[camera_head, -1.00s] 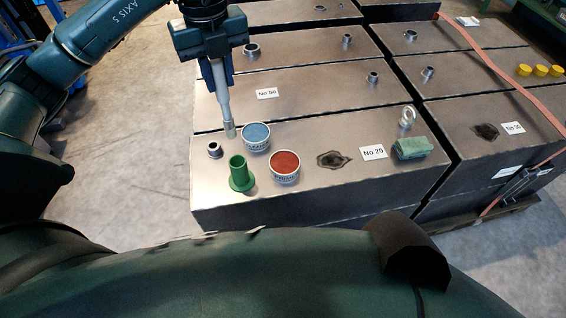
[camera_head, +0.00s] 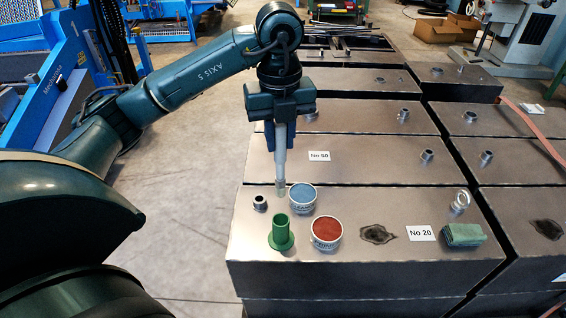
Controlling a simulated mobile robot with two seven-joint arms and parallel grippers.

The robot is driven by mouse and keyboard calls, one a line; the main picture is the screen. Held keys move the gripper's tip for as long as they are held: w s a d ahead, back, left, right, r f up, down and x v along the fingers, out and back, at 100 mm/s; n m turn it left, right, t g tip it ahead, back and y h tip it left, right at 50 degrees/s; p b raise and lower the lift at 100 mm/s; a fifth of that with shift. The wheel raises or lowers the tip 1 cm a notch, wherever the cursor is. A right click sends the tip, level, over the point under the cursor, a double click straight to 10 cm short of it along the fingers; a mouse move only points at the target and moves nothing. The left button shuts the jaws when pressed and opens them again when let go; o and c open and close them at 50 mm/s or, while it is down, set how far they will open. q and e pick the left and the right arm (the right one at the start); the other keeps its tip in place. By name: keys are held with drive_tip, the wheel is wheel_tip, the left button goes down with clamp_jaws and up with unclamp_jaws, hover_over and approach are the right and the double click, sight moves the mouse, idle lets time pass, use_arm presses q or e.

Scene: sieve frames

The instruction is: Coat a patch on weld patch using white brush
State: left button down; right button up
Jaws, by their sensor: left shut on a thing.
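My left gripper (camera_head: 280,126) is shut on the white brush (camera_head: 281,160), which hangs upright with its tip down. The tip is beside the left edge of the blue-topped tin (camera_head: 303,195); whether it touches anything I cannot tell. A tin of red paint (camera_head: 326,231) stands in front of the blue one. The dark weld patch (camera_head: 378,234) lies on the front steel block (camera_head: 340,272), right of the red tin and left of the "No 20" label (camera_head: 420,233). My right gripper is not in view.
A green holder (camera_head: 281,233) stands left of the red tin, with a short metal stub (camera_head: 260,202) behind it. A green block (camera_head: 462,235) and a lifting eye (camera_head: 461,201) are at the right. Another dark patch (camera_head: 548,229) is on the neighbouring block.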

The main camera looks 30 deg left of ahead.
use_arm(q)
drive_tip(key=w+d+f+t+h, duration=0.1)
drive_tip(key=w+d+f, duration=0.1)
drive_tip(key=f, duration=0.5)
drive_tip(key=w+d+f+t+h, duration=0.1)
drive_tip(key=w+d+f+h, duration=0.1)
drive_tip(key=f, duration=0.5)
drive_tip(key=shift+w+d+f+b, duration=0.25)
drive_tip(key=shift+d+f+b, duration=0.05)
drive_tip(key=shift+d, duration=0.4)
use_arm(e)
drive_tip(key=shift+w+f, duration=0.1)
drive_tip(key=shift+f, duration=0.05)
use_arm(q)
drive_tip(key=shift+f+b, duration=0.35)
drive_tip(key=shift+f, duration=0.15)
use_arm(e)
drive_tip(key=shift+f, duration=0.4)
use_arm(q)
drive_tip(key=shift+f, duration=0.1)
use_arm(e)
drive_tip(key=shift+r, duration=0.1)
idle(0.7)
use_arm(q)
wheel_tip(320, 180, up, 7)
drive_tip(key=p, duration=0.6)
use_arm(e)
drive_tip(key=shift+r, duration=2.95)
